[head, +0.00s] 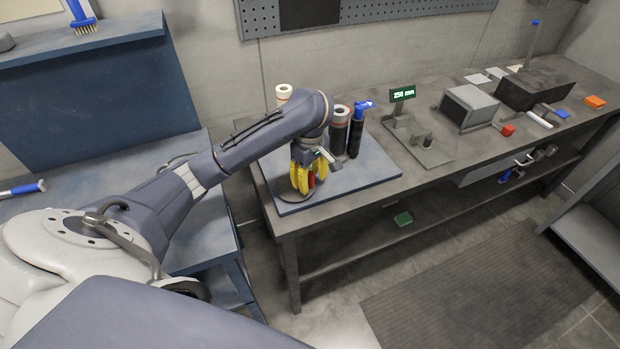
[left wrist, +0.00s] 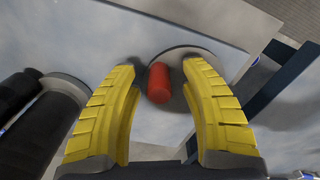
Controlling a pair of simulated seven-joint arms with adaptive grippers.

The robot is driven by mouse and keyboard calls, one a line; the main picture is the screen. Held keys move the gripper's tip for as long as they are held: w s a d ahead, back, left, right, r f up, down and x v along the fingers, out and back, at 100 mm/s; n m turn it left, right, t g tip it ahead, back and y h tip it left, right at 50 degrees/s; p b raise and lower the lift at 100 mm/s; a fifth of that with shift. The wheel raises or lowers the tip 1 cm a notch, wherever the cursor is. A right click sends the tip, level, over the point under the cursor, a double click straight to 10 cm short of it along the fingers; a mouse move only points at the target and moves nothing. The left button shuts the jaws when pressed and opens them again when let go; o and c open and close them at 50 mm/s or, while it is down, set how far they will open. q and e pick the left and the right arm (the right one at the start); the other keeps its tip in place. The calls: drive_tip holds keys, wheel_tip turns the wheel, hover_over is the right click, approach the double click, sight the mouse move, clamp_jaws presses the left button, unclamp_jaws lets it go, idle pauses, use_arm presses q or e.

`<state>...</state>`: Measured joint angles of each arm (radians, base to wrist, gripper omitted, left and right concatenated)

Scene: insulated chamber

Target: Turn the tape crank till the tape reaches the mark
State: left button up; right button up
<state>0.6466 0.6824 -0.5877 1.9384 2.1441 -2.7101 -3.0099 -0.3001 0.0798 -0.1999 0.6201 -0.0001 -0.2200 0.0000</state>
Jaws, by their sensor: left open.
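My left gripper (head: 308,186) is over the front left part of the blue-grey board (head: 367,176), yellow fingers pointing down. In the left wrist view the gripper (left wrist: 158,66) is open, with a finger on either side of the red crank handle (left wrist: 159,84). The handle stands on a round grey disc (left wrist: 187,52). Whether the fingers touch the handle I cannot tell; a gap shows on each side. In the head view the fingers mostly hide the handle. The tape and its mark are not discernible. My right gripper is not in view.
Black cylinders (head: 357,133) stand close behind the gripper. A display (head: 403,94) reads 250 mm. The board's front right part is clear.

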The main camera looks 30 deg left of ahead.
use_arm(q)
drive_tip(key=shift+w+r, duration=0.1)
drive_tip(key=shift+r, duration=5.9)
